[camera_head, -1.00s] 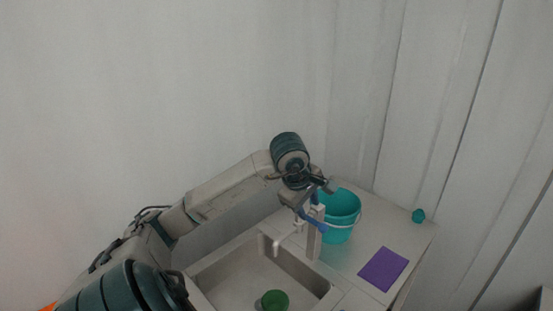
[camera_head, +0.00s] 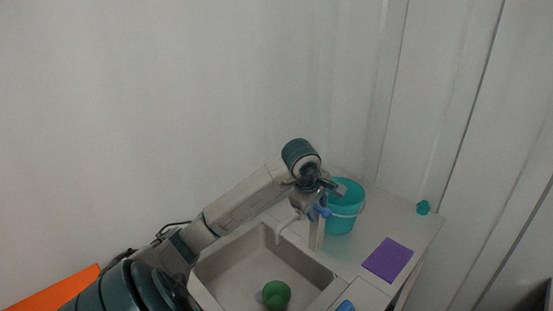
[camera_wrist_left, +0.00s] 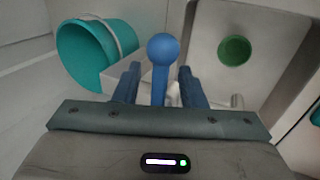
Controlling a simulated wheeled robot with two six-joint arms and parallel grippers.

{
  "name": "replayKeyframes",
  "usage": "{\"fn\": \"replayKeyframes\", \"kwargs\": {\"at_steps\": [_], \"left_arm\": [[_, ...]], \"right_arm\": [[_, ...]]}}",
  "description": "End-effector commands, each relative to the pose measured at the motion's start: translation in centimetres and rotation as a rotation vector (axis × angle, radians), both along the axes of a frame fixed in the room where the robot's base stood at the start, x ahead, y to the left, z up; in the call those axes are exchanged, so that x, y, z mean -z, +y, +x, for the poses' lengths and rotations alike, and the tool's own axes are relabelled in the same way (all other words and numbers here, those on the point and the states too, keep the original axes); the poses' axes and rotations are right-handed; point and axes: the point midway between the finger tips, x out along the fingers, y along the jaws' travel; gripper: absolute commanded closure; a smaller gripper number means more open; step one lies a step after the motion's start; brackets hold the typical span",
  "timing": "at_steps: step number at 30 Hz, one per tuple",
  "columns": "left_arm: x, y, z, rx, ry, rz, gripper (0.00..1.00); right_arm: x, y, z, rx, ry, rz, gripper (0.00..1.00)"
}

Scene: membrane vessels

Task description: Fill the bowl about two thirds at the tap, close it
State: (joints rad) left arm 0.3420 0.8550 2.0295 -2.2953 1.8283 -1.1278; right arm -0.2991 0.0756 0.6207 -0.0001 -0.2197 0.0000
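The green bowl (camera_head: 276,294) sits upright in the sink (camera_head: 232,272), and also shows in the left wrist view (camera_wrist_left: 234,50). No water stream is visible below the tap's spout (camera_head: 284,226); the water level in the bowl cannot be told. The grey tap (camera_head: 316,236) stands at the sink's edge with a blue, ball-ended lever (camera_wrist_left: 162,48). My left gripper (camera_wrist_left: 158,80) is at the lever, with one blue finger on each side and gaps showing between fingers and lever. My right gripper is not in view.
A teal bucket (camera_head: 342,217) with a pale handle stands close behind the tap. A blue object (camera_head: 345,306) is cut off at the bottom edge. Walls stand behind.

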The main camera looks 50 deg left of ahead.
Motion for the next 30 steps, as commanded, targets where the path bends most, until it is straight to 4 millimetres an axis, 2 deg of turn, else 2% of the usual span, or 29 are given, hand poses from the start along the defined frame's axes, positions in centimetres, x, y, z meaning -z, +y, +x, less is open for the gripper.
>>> {"fn": "replayKeyframes", "kwargs": {"at_steps": [2,3,8,9,17,30], "left_arm": [[0.0,0.0,0.0,0.000,0.000,0.000,0.63],[0.0,0.0,0.0,0.000,0.000,0.000,0.67],[0.0,0.0,0.0,0.000,0.000,0.000,0.98],[0.0,0.0,0.0,0.000,0.000,0.000,1.00],[0.0,0.0,0.0,0.004,-0.001,0.001,1.00],[0.4,0.3,-1.5,0.292,0.000,0.004,1.00]], "right_arm": [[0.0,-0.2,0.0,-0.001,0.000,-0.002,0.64],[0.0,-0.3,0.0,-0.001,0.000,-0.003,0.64],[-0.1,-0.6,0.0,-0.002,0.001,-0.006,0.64],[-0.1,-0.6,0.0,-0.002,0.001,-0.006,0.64],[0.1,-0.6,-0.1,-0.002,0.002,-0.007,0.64],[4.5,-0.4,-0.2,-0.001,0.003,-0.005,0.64]]}}
